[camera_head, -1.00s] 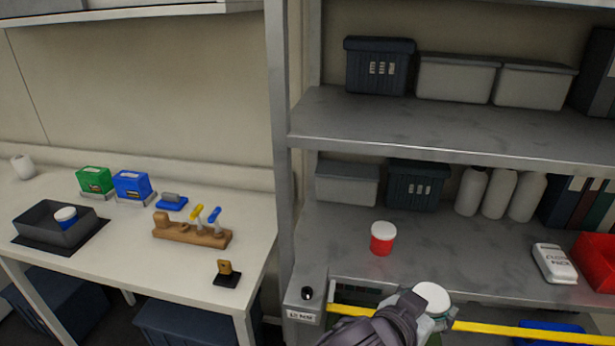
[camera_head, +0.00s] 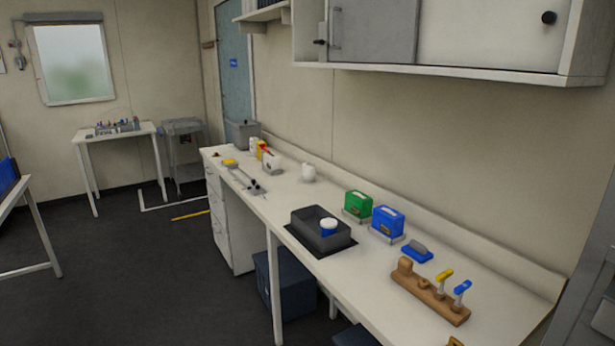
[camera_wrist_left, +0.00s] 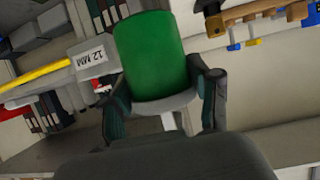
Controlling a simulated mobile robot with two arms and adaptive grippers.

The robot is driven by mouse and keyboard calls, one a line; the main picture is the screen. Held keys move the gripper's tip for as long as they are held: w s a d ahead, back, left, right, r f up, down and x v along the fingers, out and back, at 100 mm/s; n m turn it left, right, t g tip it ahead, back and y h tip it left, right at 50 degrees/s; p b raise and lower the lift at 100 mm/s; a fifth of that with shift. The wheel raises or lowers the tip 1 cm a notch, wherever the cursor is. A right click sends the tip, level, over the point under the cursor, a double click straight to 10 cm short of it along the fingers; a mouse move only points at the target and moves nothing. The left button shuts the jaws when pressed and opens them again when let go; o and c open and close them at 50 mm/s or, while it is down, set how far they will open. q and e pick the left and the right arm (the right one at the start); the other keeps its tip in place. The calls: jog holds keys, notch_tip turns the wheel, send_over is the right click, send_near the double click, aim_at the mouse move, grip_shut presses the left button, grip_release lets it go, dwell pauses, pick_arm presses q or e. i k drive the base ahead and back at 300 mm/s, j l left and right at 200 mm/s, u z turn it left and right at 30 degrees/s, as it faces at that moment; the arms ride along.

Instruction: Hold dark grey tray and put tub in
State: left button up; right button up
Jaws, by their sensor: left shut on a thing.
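The dark grey tray (camera_head: 308,236) lies on a dark mat on the white bench in the head view. A blue tub with a white lid (camera_head: 328,228) stands inside it, and the rest of the tray floor I can see is bare. My left gripper (camera_wrist_left: 163,88) shows only in the left wrist view. Its fingers are shut on the sides of a green tub (camera_wrist_left: 150,52) with a pale rim or lid at its lower end in the picture. My right gripper is in neither view.
Green (camera_head: 357,205) and blue (camera_head: 388,222) boxes stand right of the tray. A wooden rack (camera_head: 430,296) with yellow- and blue-topped tools lies nearer. A white bottle (camera_head: 308,173) stands behind the tray. A wall cabinet (camera_head: 470,35) overhangs the bench.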

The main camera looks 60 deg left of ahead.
aim_at(311, 227)
jog(key=j, duration=3)
jog(key=i+j, duration=0.1)
jog(key=j, duration=0.3)
jog(key=i+j, duration=0.1)
jog(key=j, duration=0.3)
jog(key=i+j, duration=0.1)
jog(key=j, duration=0.3)
jog(key=i+j, duration=0.1)
jog(key=j, duration=0.35)
jog(key=u, duration=0.05)
